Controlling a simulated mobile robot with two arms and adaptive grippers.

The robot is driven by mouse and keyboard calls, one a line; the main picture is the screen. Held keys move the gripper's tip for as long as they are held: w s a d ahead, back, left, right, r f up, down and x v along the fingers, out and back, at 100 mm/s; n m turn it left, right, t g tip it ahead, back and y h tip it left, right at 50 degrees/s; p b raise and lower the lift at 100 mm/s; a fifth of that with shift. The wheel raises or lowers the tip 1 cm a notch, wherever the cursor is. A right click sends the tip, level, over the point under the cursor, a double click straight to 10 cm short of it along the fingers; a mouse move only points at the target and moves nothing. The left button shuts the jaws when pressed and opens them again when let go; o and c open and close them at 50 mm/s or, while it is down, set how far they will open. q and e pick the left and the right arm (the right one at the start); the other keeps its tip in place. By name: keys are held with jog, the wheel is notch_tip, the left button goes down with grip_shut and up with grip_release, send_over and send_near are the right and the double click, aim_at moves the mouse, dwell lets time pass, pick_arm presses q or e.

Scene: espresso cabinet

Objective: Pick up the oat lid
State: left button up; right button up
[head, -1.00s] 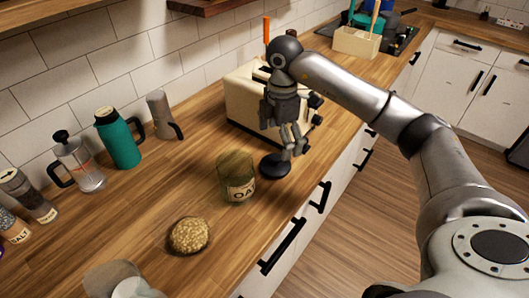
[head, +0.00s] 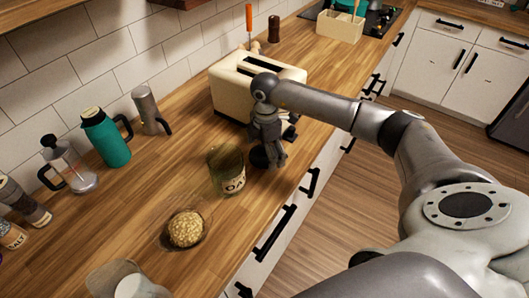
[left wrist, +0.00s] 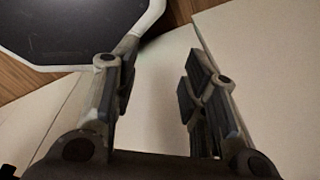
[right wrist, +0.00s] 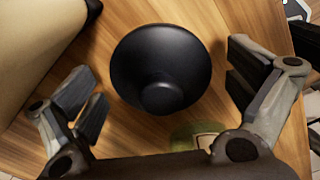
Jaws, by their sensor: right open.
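The oat lid (head: 259,158) is a round black lid on the wooden counter beside the glass oat jar (head: 233,183). In the right wrist view the lid (right wrist: 160,60) shows whole, with its round knob facing the camera. My right gripper (head: 274,160) points down over the lid and partly hides it in the head view. Its fingers (right wrist: 162,88) are spread to either side of the lid, with nothing between them. My left gripper (left wrist: 163,85) shows only in its wrist view, open and empty, facing pale panels.
A cream toaster (head: 232,90) stands close behind the right gripper. A round oat-coloured item (head: 187,229) lies on the counter in front of the jar.

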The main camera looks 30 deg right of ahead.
jog(key=shift+f, duration=0.1)
jog(key=shift+c, duration=0.4)
jog(key=c, duration=0.7)
pick_arm(q)
jog(key=shift+s, duration=0.7)
jog(key=shift+f, duration=0.2)
pick_arm(e)
jog(key=shift+r, duration=0.2)
